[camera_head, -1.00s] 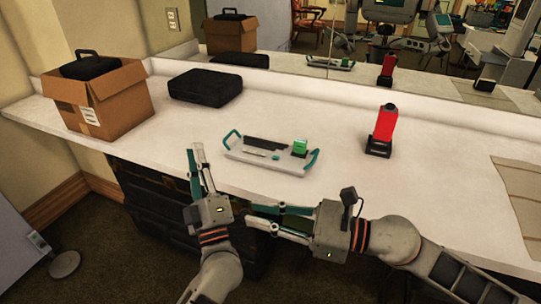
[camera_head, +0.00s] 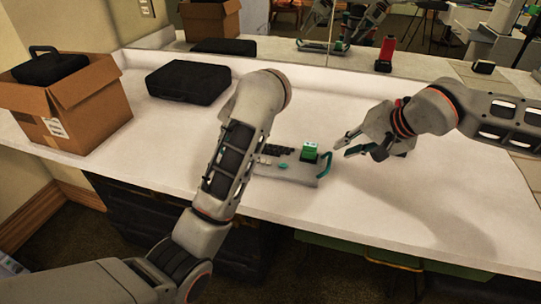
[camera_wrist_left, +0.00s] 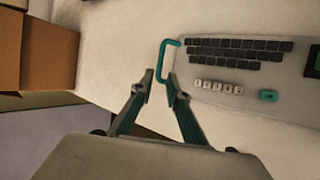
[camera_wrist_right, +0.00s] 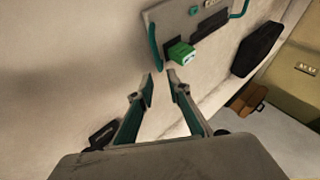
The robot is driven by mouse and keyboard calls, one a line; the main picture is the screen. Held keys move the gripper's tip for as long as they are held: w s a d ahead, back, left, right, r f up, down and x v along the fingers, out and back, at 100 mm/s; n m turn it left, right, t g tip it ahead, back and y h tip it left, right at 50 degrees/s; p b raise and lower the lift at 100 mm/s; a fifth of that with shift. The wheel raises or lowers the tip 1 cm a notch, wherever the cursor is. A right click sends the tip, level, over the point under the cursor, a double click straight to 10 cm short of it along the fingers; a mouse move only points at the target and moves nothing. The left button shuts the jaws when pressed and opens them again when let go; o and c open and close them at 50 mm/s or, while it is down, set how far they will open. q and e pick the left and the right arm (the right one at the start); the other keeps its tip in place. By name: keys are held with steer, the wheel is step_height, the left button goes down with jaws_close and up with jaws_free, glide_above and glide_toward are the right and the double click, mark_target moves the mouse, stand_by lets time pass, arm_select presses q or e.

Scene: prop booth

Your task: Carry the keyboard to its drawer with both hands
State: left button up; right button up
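The keyboard (camera_head: 297,171) is a grey panel on the white counter with dark keys, a green block and a teal handle at each end. In the head view my left arm hides its left part and my left gripper. In the left wrist view my left gripper (camera_wrist_left: 160,78) is open, its tips close to the left handle (camera_wrist_left: 163,60); contact is unclear. My right gripper (camera_head: 344,146) is open just right of the right handle (camera_head: 325,166). In the right wrist view its open tips (camera_wrist_right: 160,76) sit just short of that handle (camera_wrist_right: 153,47). I cannot identify the drawer.
A cardboard box (camera_head: 85,112) with a black case (camera_head: 48,67) in it stands at the left. Another black case (camera_head: 188,82) lies behind the keyboard. Dark cabinetry (camera_head: 128,213) is under the counter. The front right of the counter (camera_head: 430,200) is clear.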

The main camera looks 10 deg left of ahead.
mark_target(331, 154)
steer(key=shift+s, duration=0.1)
